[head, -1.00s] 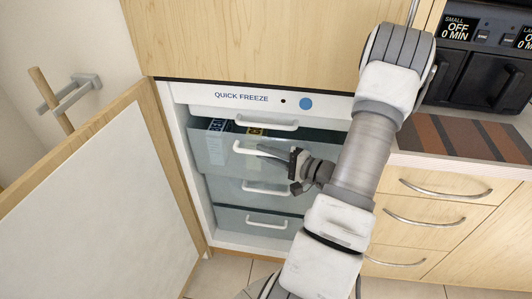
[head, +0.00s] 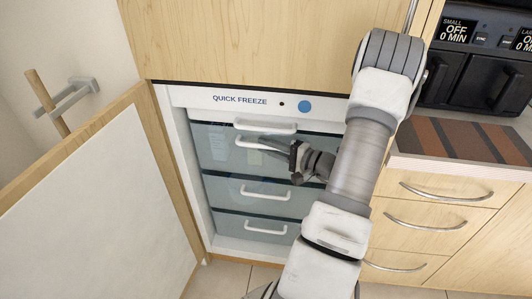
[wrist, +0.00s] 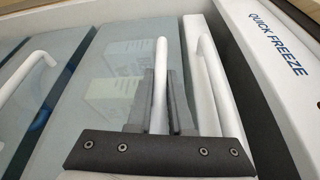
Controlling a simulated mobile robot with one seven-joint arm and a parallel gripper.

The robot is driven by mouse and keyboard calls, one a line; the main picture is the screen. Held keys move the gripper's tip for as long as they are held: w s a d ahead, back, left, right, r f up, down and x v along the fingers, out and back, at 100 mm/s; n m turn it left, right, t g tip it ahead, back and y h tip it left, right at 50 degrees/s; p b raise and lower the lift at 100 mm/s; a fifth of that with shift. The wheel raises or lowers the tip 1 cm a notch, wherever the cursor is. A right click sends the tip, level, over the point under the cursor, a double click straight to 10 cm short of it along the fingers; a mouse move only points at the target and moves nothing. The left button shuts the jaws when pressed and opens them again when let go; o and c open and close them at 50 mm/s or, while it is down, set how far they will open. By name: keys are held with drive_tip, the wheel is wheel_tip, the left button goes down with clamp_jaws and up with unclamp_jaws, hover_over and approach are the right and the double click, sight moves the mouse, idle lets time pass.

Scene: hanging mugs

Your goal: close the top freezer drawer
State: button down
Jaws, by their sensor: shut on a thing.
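The top freezer drawer (head: 222,148) has a grey see-through front and a white bar handle (head: 252,141). It sits in the white freezer, about in line with the drawers below, and I cannot tell whether a small gap remains. My gripper (head: 280,147) is at the right part of this handle. In the wrist view, the two dark fingers (wrist: 159,85) lie on either side of the white handle (wrist: 161,52), shut on it. Blurred packages (wrist: 118,75) show through the drawer front.
A narrow white flap handle (head: 265,126) is just above. Two lower drawers (head: 222,187) are in the freezer. The open freezer door (head: 105,210) stands at the left. A wooden cabinet with drawers (head: 430,205) stands at the right.

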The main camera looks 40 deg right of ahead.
drive_tip(key=c, duration=0.8)
unclamp_jaws()
drive_tip(key=shift+c, duration=0.2)
drive_tip(key=shift+s, duration=0.15)
drive_tip(key=p+v, duration=0.1)
drive_tip(key=v, duration=1.6)
drive_tip(key=shift+d, duration=0.1)
